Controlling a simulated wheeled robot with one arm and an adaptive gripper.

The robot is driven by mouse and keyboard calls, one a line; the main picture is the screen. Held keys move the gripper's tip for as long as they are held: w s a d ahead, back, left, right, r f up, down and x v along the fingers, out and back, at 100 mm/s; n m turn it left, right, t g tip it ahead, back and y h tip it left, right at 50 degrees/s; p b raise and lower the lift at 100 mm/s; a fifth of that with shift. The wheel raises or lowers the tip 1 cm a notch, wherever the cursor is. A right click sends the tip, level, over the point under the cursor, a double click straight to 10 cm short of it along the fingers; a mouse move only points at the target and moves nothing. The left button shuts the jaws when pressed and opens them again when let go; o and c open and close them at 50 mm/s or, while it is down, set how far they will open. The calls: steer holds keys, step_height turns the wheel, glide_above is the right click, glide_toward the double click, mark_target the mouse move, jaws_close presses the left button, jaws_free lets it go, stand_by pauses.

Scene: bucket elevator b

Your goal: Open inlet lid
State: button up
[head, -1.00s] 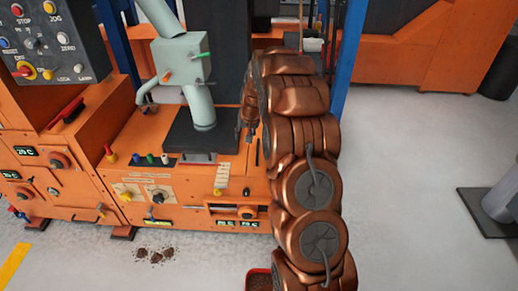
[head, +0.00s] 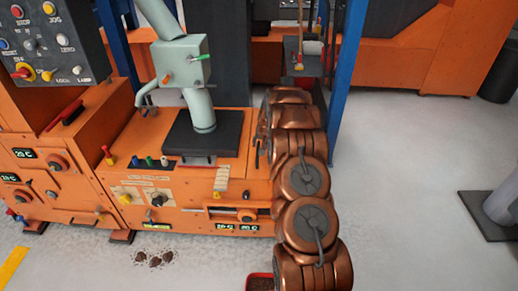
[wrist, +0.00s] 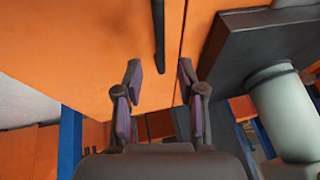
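What looks like the inlet lid is a flat orange panel (wrist: 105,45) on the machine top, with a black bar handle (wrist: 158,40) and a seam beside it. In the head view the handle (head: 257,157) shows as a thin dark strip just left of my arm; most of the panel is hidden behind the arm. In the wrist view my gripper (wrist: 160,73) is open and empty. The panel lies flat and looks closed. In the head view my gripper is mostly hidden by my arm.
A black plate (head: 180,140) bears a pale green pipe (head: 203,110) with a box, left of the panel. It also shows in the wrist view (wrist: 230,45). A blue post (head: 346,70) stands behind my arm. A red tray (head: 260,282) sits on the floor.

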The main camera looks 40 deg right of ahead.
steer(key=shift+p+x, duration=0.3)
steer(key=shift+x, duration=2.2)
jaws_close()
